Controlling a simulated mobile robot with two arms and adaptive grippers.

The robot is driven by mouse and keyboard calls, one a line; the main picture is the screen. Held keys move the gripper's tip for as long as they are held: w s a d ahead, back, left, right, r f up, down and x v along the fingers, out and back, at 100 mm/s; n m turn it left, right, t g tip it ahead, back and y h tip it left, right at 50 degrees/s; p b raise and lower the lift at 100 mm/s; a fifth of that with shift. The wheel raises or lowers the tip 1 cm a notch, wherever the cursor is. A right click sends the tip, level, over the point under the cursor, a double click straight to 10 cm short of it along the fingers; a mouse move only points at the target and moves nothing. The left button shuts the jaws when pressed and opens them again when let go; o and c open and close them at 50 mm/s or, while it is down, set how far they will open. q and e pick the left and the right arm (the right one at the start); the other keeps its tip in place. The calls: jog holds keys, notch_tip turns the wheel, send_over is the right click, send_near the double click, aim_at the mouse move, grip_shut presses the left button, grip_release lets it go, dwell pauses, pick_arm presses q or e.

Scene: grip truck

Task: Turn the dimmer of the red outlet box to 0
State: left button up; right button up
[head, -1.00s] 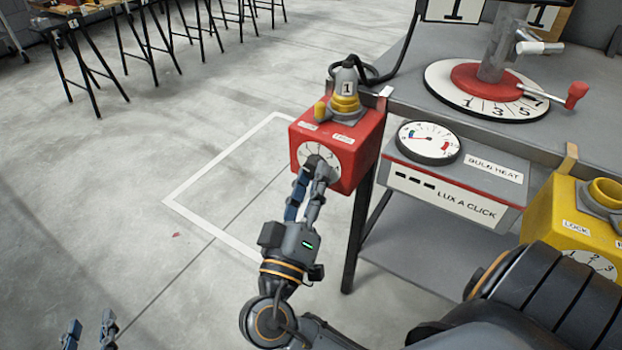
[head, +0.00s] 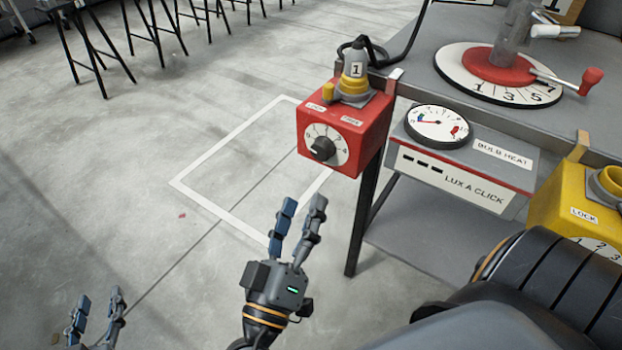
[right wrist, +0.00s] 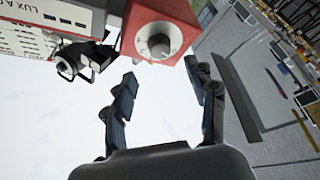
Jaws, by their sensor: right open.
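The red outlet box (head: 375,128) is mounted at the near left corner of the grey bench. Its dimmer is a black knob (head: 322,149) on a white numbered dial (head: 341,147); the knob's pointer is too small to read exactly. The knob also shows in the right wrist view (right wrist: 160,45), with nothing touching it. My right gripper (head: 302,203) is open and empty, below and in front of the box, apart from the knob. My left gripper (head: 101,299) is open and empty at the lower left, far from the box.
A grey plug marked 1 (head: 354,68) sits on top of the box, with a black cable. A round gauge (head: 436,125), a yellow box (head: 570,205) and a red-handled crank (head: 590,80) are to the right.

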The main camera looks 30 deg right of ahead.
jog(key=shift+v, duration=1.65)
jog(key=shift+w, duration=0.1)
